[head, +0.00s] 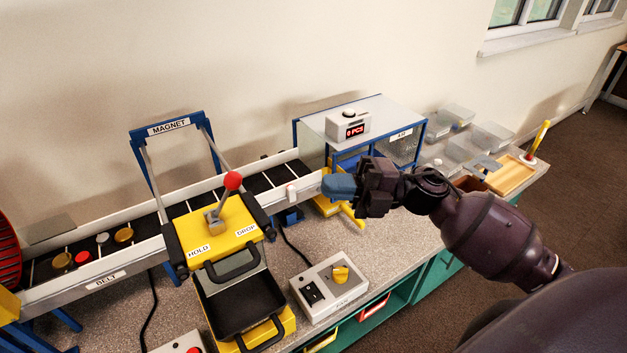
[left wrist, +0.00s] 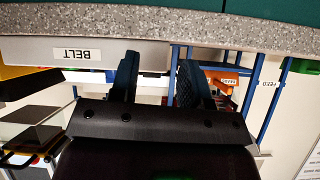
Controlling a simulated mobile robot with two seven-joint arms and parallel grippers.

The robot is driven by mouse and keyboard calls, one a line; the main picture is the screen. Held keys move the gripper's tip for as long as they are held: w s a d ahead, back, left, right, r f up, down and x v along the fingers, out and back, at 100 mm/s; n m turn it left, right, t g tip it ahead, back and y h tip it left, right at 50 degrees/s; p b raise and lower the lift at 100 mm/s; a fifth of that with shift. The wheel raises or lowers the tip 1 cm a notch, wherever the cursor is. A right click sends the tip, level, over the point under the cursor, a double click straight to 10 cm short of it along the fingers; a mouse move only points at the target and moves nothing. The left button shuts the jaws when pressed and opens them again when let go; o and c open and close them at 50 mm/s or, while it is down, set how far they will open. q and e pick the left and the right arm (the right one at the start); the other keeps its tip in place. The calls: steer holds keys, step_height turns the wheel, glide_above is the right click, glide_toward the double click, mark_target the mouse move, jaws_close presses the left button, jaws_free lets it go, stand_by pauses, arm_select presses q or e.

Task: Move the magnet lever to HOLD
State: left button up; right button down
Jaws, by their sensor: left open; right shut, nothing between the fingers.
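The magnet lever (head: 219,203) stands on a yellow box beneath the blue MAGNET frame (head: 168,128). It has a red ball on top and leans to the right, toward the side of the DROP label (head: 246,231). The HOLD label (head: 198,251) is on the left of the box's front edge. My right gripper (head: 338,187) is shut and empty, to the right of the lever and apart from it. My left gripper (left wrist: 158,78) is open and empty in the left wrist view, in front of the belt's side; the head view does not show it.
A fan control box (head: 330,286) sits front right. A blue-framed stand (head: 362,118) with a counter is behind my right gripper.

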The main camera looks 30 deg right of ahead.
step_height(320, 180, up, 2)
steer(key=p, duration=0.1)
glide_above(263, 210)
steer(key=d, duration=0.1)
steer(key=shift+s+a+r, duration=0.1)
steer(key=shift+a, duration=0.45)
